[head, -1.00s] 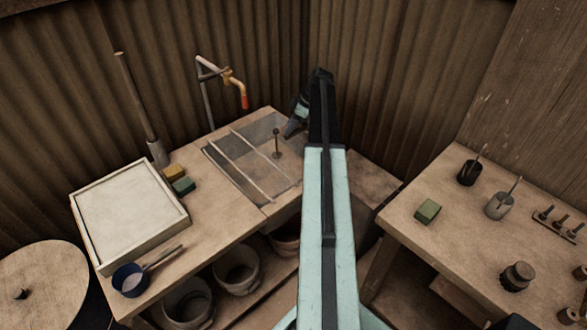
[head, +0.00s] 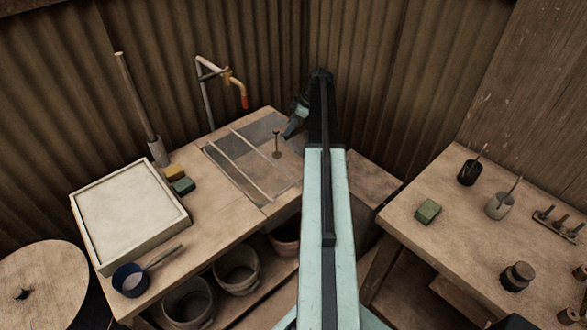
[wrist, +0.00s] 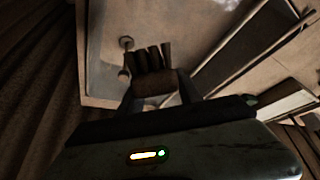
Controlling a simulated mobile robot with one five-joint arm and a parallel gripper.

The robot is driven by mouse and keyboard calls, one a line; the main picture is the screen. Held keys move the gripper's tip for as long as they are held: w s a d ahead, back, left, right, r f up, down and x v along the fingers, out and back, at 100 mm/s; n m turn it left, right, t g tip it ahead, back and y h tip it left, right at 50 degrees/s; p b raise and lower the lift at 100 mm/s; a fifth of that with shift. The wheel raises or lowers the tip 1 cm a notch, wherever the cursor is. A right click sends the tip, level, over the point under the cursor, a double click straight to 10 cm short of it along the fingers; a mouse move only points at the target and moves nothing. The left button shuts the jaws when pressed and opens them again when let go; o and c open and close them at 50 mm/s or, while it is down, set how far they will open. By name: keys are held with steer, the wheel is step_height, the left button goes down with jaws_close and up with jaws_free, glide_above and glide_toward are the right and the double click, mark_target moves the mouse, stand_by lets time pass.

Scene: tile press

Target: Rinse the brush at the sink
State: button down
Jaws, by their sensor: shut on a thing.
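The sink (head: 222,165) is a shallow grey basin set into the left bench, with two pale bars across it and a thin upright post (head: 277,143) inside. A bent tap (head: 232,82) with an orange-red end stands behind it. My gripper (head: 290,132) is over the sink's back right part. In the wrist view my gripper (wrist: 156,100) is shut on a brown block with several dark tufts, which looks like the brush (wrist: 153,82). The sink (wrist: 102,75) lies behind it there. The brush cannot be made out in the head view. I cannot tell whether it touches water.
On the left bench are a framed white board (head: 130,215), yellow and green blocks (head: 183,186) and a blue pan (head: 131,280). Buckets (head: 237,270) stand below. The right table (head: 450,235) holds a green block (head: 428,211), dark cups and small pegs.

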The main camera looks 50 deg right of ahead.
steer(key=shift+r+p, duration=2.1)
steer(key=shift+r, duration=0.05)
steer(key=shift+f, duration=0.1)
steer(key=shift+s+f, duration=0.1)
